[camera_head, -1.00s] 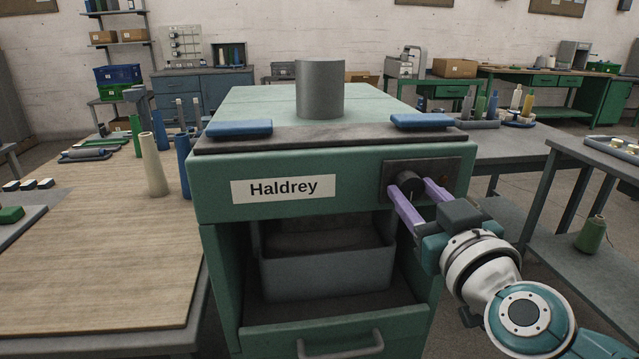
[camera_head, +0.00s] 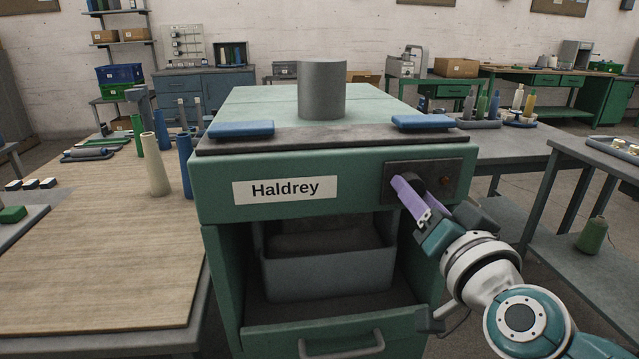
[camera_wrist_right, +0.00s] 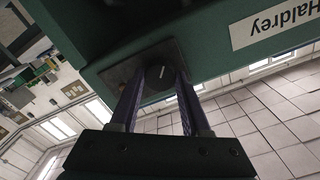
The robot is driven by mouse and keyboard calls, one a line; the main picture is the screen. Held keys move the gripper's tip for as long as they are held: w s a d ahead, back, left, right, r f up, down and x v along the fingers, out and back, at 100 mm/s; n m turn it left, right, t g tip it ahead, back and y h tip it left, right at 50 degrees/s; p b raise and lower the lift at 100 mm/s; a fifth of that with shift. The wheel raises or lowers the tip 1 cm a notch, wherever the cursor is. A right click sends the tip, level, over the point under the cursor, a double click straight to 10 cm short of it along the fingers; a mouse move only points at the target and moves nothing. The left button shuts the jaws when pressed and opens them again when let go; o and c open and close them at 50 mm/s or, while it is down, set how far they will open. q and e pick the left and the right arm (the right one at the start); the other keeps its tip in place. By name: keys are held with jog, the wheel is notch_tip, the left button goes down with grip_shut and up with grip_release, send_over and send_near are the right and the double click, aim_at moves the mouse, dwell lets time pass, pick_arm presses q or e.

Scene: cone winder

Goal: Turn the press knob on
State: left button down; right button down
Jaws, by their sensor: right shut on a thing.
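The press knob (camera_head: 420,184) is a dark round knob on a dark plate at the right of the green machine front marked "Haldrey". My right gripper (camera_head: 412,184) has its purple fingers at the knob, shut on it. In the head view one finger covers part of the knob and the other is mostly hidden. In the right wrist view the knob (camera_wrist_right: 160,76), with a pale mark line on its face, sits between the two fingertips (camera_wrist_right: 161,80). My left gripper is not in view.
A small red spot (camera_head: 445,181) shows on the plate right of the knob. Two blue pads (camera_head: 240,129) and a grey cylinder (camera_head: 322,90) are on the machine top. An open bay with a grey bin (camera_head: 330,274) is below. A wooden-topped table (camera_head: 90,250) stands left.

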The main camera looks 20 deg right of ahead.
jog(key=shift+m+b, duration=0.55)
jog(key=shift+m, duration=4.45)
jog(key=shift+c, duration=1.8)
grip_release()
jog(key=v, duration=1)
